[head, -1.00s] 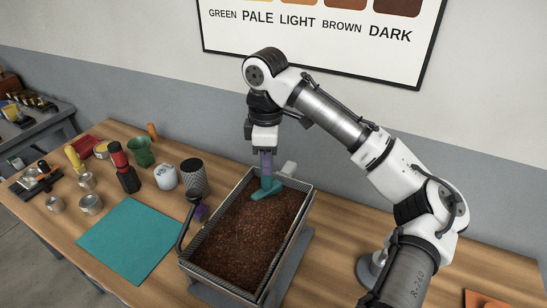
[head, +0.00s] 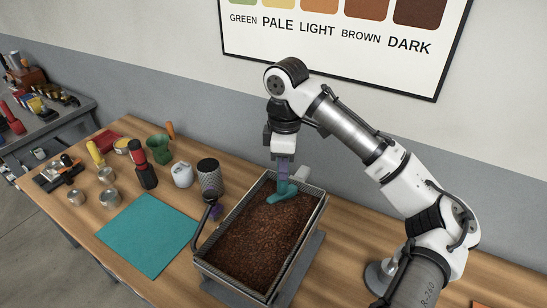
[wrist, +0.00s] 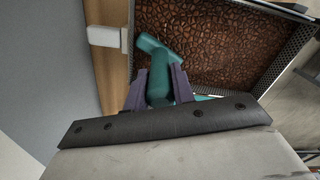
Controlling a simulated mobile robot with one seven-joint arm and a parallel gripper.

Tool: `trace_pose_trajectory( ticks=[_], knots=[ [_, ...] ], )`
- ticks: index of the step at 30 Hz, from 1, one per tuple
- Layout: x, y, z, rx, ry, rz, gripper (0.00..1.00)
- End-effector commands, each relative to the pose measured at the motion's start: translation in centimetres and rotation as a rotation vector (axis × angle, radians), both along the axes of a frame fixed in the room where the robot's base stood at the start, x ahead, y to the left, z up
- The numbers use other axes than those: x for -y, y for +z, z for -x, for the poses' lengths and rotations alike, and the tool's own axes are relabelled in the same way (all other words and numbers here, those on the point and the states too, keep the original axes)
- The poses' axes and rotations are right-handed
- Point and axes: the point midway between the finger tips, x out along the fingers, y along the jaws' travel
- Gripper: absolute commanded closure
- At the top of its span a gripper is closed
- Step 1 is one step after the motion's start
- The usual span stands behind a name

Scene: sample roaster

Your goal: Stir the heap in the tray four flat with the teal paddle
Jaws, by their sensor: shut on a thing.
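The teal paddle (head: 281,193) is held upright in my gripper (head: 284,171), with its flat end down at the beans near the tray's far end. In the wrist view the purple fingers (wrist: 158,85) are shut on the paddle's handle, and the paddle (wrist: 153,45) shows beyond them. The tray (head: 314,222) is a rectangular mesh-walled pan filled with brown beans. The beans (head: 257,235) look spread over most of the tray, and they also show in the wrist view (wrist: 215,40). Whether they are fully level I cannot tell.
A teal mat (head: 148,236) lies left of the tray. A dark handle (head: 205,219) sticks out at the tray's left side. A mesh cup (head: 210,177), a white jar (head: 182,174), a red-and-black grinder (head: 143,166) and a green cup (head: 158,146) stand to the left. The wall is close behind.

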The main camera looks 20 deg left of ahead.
Motion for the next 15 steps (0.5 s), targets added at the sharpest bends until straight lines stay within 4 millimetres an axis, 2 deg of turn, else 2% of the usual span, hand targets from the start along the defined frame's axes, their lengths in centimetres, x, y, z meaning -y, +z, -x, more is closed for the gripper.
trace_pose_trajectory(
  ticks=[10, 15],
  knots=[
    [4.3, 0.0, 0.8, 0.001, -0.003, -0.001, 0.98],
    [5.7, 0.0, 1.1, 0.001, 0.0, 0.0, 0.98]
  ],
)
